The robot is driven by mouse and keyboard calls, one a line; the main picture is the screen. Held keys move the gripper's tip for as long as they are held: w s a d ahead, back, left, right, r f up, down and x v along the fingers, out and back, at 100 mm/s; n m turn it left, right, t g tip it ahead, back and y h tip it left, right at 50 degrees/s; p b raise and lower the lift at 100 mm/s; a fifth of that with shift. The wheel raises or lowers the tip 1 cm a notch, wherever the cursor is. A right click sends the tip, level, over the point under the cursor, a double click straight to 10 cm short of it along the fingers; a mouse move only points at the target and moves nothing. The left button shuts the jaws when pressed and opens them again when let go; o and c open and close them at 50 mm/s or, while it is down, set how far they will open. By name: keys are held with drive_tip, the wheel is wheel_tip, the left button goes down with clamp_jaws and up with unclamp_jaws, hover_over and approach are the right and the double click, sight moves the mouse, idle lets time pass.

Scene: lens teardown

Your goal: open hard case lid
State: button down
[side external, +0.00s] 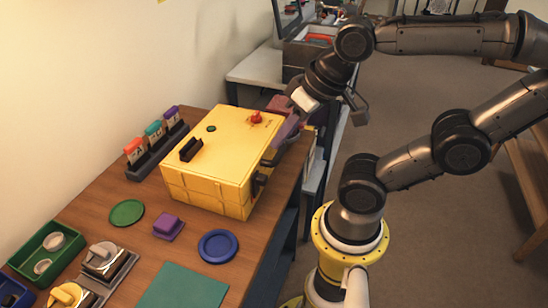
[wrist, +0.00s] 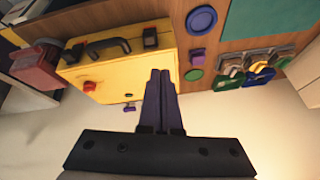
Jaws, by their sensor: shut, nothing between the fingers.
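The yellow hard case (side external: 205,187) stands on the wooden table with its lid (side external: 226,146) down. The lid carries a red knob (side external: 256,118), a black raised piece (side external: 190,150) and a small green disc (side external: 211,128). The case's front has a black handle (wrist: 108,47) between two black latches, one at left (wrist: 73,53) and one at right (wrist: 150,38). My gripper (wrist: 160,72) has purple fingers, shut and empty. In the side view my gripper (side external: 278,141) is by the case's front upper edge, near the handle. I cannot tell whether it touches.
A rack of coloured-top pieces (side external: 156,150) stands behind the case. A green disc (side external: 126,213), purple block (side external: 168,227) and blue dish (side external: 218,246) lie left of and before it. Green tray (side external: 70,262) and grey holders sit at lower left. A reddish box (wrist: 36,66) is beside the case.

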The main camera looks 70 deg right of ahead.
drive_tip(key=s+d+f+m+g, duration=0.1)
drive_tip(key=d+f+m, duration=0.35)
drive_tip(key=m, duration=1.15)
drive_tip(key=s+d+f+m+g, duration=0.15)
drive_tip(key=d+f+m, duration=0.35)
drive_tip(key=m, duration=1.2)
drive_tip(key=w+d+f, duration=0.1)
drive_tip(key=w+f, duration=0.3)
drive_tip(key=shift+w+f, duration=0.35)
drive_tip(key=shift+d, duration=0.15)
